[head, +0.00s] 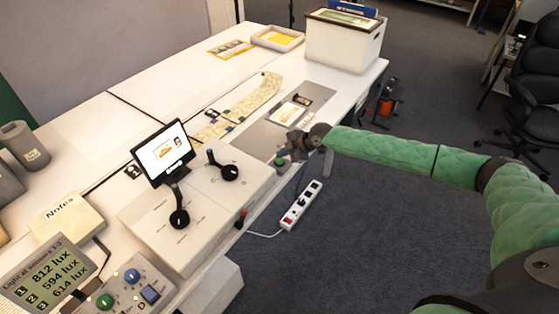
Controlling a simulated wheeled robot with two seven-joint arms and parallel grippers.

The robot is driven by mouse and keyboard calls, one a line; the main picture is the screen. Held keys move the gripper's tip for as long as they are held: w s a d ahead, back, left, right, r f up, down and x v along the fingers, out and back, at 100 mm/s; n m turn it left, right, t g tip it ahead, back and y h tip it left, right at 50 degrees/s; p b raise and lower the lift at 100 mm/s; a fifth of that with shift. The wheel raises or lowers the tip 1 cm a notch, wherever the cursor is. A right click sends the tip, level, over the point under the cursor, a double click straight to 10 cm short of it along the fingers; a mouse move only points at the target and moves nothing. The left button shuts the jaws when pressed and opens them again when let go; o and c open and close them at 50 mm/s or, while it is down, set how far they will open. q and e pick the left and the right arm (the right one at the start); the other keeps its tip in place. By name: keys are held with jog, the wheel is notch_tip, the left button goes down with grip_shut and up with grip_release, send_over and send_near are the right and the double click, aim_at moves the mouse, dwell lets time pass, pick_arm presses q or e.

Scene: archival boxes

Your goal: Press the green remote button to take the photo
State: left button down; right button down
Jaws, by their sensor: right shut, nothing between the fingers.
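A small round green button (280,161) sits near the table's front edge, on the near side of a grey mat. My right gripper (291,152) is shut and empty, right beside and partly over the button. I cannot tell whether the fingertips touch it. On the grey mat (256,137) lie a picture sheet (287,113) and a small dark card. A tilted screen (163,153) on a white console (190,228) shows a similar picture. My left gripper is not in view.
Two black levers stand on the console. A control box (135,290) with green and blue knobs and a lux display (47,274) are at lower left. A white archival box (344,43) stands at the far end. A power strip (301,205) lies below the table edge.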

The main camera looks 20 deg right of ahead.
aim_at(282, 161)
jog(key=shift+f, duration=0.35)
jog(key=shift+f+b, duration=0.55)
jog(key=shift+b, duration=0.15)
dwell(0.6)
jog(key=shift+r, duration=0.15)
jog(key=shift+r+p, duration=0.4)
jog(key=shift+r, duration=0.4)
jog(key=shift+r+p, duration=1.15)
jog(key=shift+r, duration=1.4)
